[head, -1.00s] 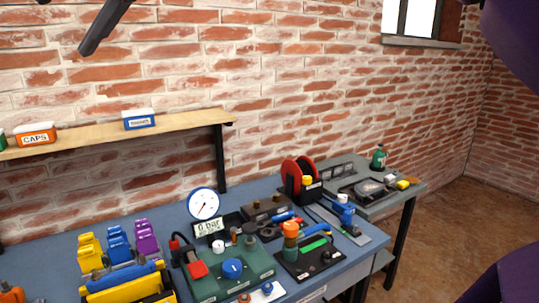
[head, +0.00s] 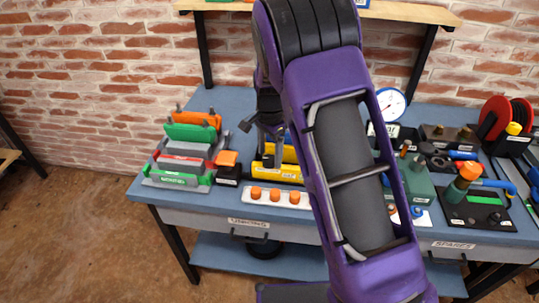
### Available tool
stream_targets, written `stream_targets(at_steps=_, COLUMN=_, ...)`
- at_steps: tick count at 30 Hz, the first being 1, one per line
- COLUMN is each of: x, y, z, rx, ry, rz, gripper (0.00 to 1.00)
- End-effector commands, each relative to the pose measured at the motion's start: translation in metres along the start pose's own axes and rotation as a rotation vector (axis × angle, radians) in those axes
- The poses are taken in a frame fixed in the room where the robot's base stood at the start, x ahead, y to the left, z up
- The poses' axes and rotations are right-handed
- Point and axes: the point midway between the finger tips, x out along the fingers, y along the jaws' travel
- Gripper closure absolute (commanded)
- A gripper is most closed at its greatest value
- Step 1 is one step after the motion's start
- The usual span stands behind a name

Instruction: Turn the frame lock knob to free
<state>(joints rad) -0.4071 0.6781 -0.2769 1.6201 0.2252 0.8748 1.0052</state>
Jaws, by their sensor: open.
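My gripper (head: 264,138) is a dark tool at the end of my purple arm, above the bench near a yellow holder (head: 263,168). Its fingers are partly hidden and small; it is open, and I see nothing held in it. To its left, an orange knob (head: 227,158) sits on a small black block with a white label. Beside it is a rack of orange, grey, red and green frames (head: 180,176). I cannot read the label, so I cannot tell whether this is the frame lock knob or how it is set.
A white strip (head: 245,195) with several orange knobs lies at the bench front. My arm covers the middle of the bench. A gauge (head: 391,103), a black plate with an orange-topped post (head: 464,180) and a red reel (head: 493,115) stand right. Bare blue bench top (head: 228,103) shows behind the frames.

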Motion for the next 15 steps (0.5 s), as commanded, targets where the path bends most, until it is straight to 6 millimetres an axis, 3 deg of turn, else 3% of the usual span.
stream_targets(at_steps=12, x=0.0103, y=-0.0001, z=0.0004, rx=-0.001, ry=-0.001, rz=0.000, gripper=0.19)
stream_targets(at_steps=15, x=0.0102, y=-0.0002, z=0.0004, rx=-0.001, ry=0.000, rz=0.000, gripper=0.35)
